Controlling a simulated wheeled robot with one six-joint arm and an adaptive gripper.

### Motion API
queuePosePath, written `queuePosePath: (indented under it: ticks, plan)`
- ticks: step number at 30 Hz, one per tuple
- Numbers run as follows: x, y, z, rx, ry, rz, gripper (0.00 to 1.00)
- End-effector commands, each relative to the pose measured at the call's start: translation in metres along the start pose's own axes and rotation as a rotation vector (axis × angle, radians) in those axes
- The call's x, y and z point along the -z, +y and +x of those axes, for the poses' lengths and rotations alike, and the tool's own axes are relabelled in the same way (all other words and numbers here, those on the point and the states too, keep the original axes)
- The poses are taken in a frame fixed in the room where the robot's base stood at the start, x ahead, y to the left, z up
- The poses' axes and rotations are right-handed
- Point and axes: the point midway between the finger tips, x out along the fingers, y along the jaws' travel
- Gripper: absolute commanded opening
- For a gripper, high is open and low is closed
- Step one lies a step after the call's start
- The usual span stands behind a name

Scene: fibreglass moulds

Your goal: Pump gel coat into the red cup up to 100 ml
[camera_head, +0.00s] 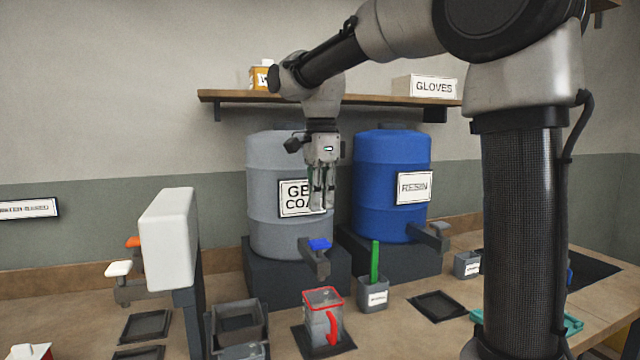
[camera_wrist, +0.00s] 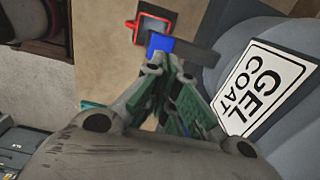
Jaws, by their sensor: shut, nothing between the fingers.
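The grey drum labelled GEL COAT (camera_head: 265,165) stands on a dark block at the back of the bench. Its tap has a blue lever (camera_head: 319,244) and a spout at the front. The red cup (camera_head: 333,318), clear-walled with a red rim and handle, stands on a dark square pad below the spout. I cannot tell its fill level. My gripper (camera_head: 318,208) is shut and empty, pointing down in front of the drum, above the tap. In the wrist view, the fingertips (camera_wrist: 165,60) appear close to the blue lever (camera_wrist: 180,46), with the red cup's rim (camera_wrist: 138,25) beyond.
A blue RESIN drum (camera_head: 385,185) with its own tap stands to the right. A holder (camera_head: 373,297) with a green stick stands right of the cup. A white dispenser (camera_head: 168,240) and a grey bin (camera_head: 238,318) stand left. A shelf (camera_head: 350,99) runs above the drums.

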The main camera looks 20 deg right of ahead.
Motion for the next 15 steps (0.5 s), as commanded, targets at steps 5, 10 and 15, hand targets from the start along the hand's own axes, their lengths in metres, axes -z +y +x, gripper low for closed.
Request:
queuePosePath:
  ticks: [5, 10, 15]
  plan:
    - [0.0, -0.001, -0.025, 0.003, -0.001, 0.0, 0.0]
    - [0.0, 0.0, -0.034, 0.001, 0.0, 0.0, 0.0]
    - [0.0, 0.0, -0.035, 0.001, 0.0, 0.0, 0.0]
